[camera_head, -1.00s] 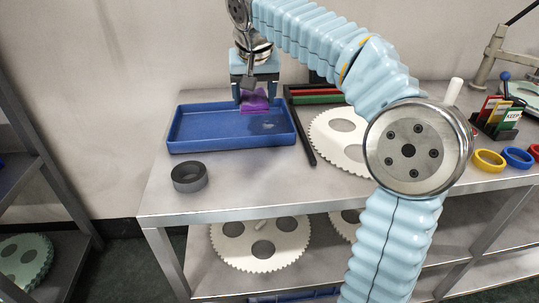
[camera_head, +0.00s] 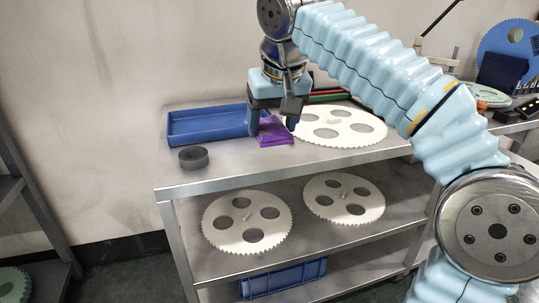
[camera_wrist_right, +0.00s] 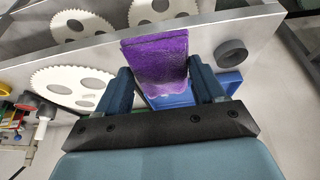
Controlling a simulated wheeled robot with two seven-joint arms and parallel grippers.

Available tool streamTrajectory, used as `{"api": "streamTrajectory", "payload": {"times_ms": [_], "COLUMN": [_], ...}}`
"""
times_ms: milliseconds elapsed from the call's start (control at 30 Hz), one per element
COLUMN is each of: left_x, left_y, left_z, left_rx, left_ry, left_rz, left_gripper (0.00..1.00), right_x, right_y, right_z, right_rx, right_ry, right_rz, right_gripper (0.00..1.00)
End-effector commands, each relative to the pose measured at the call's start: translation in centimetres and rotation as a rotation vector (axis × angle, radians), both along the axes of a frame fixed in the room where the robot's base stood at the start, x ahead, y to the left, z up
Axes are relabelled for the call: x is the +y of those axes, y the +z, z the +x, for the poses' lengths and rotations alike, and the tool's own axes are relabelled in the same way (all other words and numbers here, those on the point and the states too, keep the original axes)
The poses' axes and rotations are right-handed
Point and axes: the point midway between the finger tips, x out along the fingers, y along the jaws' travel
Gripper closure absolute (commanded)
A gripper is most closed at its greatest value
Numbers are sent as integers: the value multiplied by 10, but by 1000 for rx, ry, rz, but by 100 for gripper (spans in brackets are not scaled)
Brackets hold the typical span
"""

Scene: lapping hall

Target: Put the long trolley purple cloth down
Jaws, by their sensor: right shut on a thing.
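The purple cloth (camera_head: 277,136) hangs between the fingers of my right gripper (camera_head: 272,125), which is shut on it. It is at the top of the long trolley (camera_head: 230,168), just right of the blue tray and beside the large white gear. I cannot tell whether its lower edge touches the trolley top. In the right wrist view the cloth (camera_wrist_right: 155,58) spreads out beyond the gripper's fingertips (camera_wrist_right: 160,85), over part of the blue tray. My left gripper is not in view.
The blue tray (camera_head: 205,137) looks empty. A dark grey ring (camera_head: 193,157) lies in front of it. A white toothed gear (camera_head: 345,135) lies right of the cloth. Bare trolley top shows along the front. Gears (camera_head: 230,238) and a blue crate (camera_head: 285,278) are below.

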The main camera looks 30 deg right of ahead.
Motion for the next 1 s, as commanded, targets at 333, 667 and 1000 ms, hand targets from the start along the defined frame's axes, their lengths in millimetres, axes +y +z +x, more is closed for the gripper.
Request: {"api": "streamTrajectory", "payload": {"times_ms": [333,667,1000], "left_x": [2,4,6], "left_y": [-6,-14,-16], "left_z": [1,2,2], "left_rx": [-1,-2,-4], "left_ry": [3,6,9], "left_rz": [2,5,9], "left_gripper": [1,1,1], "right_x": [-26,-35,-34], "right_y": [-51,-91,-106], "right_z": [59,78,78], "right_rx": [1,2,-1], "right_ry": [-1,-1,-1], "right_rz": [0,0,1], "right_gripper": [56,56,56]}}
